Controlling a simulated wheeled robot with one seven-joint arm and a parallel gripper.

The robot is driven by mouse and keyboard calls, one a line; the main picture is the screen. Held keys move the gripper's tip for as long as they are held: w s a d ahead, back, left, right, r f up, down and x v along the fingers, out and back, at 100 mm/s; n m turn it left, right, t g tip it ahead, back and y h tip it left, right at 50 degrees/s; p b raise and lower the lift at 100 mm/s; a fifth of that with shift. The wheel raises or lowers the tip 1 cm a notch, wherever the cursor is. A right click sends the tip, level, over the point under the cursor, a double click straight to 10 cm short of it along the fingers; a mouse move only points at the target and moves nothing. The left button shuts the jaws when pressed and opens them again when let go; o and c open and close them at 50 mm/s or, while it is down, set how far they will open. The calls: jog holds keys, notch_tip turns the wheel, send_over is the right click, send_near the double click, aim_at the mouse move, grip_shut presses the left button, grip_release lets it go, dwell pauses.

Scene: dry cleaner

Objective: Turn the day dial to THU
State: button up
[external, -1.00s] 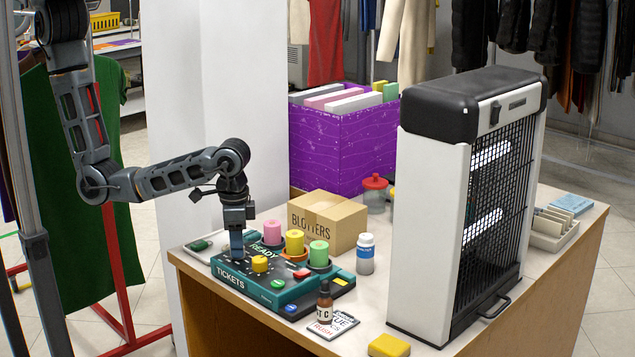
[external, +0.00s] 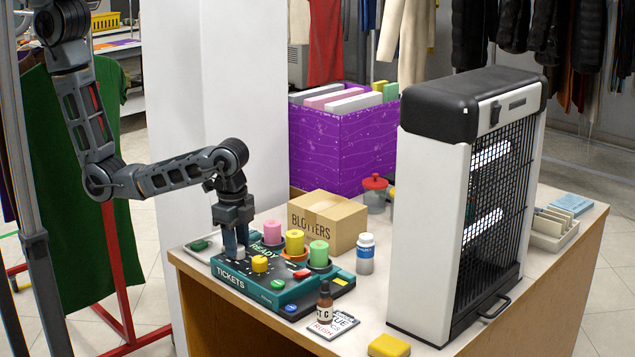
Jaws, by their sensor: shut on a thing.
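A dark green ticket console (external: 262,291) marked TICKETS and READY stands at the front left of the counter. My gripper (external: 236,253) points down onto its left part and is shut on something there. That fits the day dial, but the fingers hide it, and no day marks can be read. A yellow knob (external: 260,264) on the console stands just right of my fingers, apart from them.
Pink (external: 272,232), yellow (external: 295,242) and green (external: 319,254) cylinders stand on the console's back side. A brown bottle (external: 325,302) stands in front. A tall heater-like unit (external: 430,230) stands right.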

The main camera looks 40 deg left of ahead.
jog(key=shift+d, duration=0.15)
dwell(0.3)
jog(key=o, duration=1)
